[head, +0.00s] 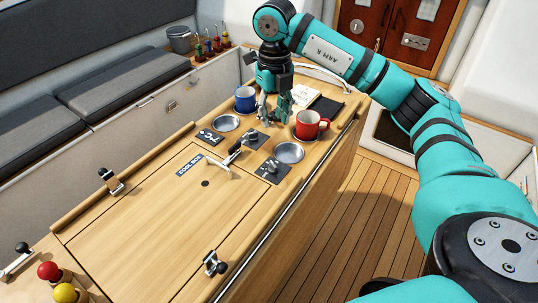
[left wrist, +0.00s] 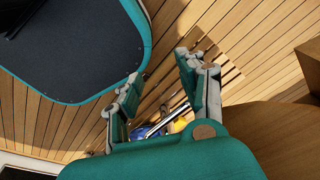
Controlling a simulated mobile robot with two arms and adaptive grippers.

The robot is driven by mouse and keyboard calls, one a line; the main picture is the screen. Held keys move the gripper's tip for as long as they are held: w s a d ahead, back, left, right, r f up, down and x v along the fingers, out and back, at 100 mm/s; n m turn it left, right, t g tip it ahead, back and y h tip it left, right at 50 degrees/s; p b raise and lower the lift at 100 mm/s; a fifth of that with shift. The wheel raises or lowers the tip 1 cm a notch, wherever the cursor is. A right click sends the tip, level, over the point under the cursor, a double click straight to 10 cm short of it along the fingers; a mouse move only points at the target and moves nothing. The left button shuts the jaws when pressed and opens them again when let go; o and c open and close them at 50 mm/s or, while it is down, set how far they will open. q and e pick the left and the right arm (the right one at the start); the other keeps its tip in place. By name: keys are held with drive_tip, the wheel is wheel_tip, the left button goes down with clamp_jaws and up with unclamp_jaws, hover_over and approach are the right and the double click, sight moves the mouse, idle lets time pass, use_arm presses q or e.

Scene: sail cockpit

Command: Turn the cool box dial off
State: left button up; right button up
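A wooden cool box lid (head: 140,230) carries a "COOL BOX" label (head: 189,165) near its far edge. Beyond that edge are a dark plate with a small knob (head: 273,168) and a second dark plate (head: 256,139), partly behind a grey latch handle (head: 234,153). I cannot read which one is the cool box dial or where it points. My right gripper (head: 273,114) points down over the counter between the two mugs, beyond both plates, with its fingers apart and nothing between them. My left gripper (left wrist: 159,69) shows only in the left wrist view, open and empty above the floor.
A blue mug (head: 245,99) and a red mug (head: 311,125) stand beside the right gripper. Two round recesses (head: 289,152) (head: 227,123) flank the plates. A dark "°C" plate (head: 209,135), a book (head: 303,100) and latches (head: 214,264) are nearby. The lid top is clear.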

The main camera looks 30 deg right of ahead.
use_arm(q)
drive_tip(key=s+r+g+p, duration=0.1)
drive_tip(key=s+p, duration=0.1)
drive_tip(key=s, duration=0.5)
use_arm(e)
approach(273, 163)
wheel_tip(273, 163, down, 8)
drive_tip(key=shift+s+r+p, duration=0.1)
drive_tip(key=shift+s+p, duration=0.05)
drive_tip(key=shift+p, duration=0.8)
drive_tip(key=shift+f, duration=0.55)
drive_tip(key=c, duration=0.6)
use_arm(q)
drive_tip(key=shift+t, duration=0.3)
drive_tip(key=shift+w+d+r, duration=0.1)
drive_tip(key=shift+w+r, duration=0.65)
drive_tip(key=shift+w, duration=0.3)
drive_tip(key=shift+w+r, duration=0.75)
drive_tip(key=shift+w, duration=0.25)
use_arm(e)
clamp_jaws()
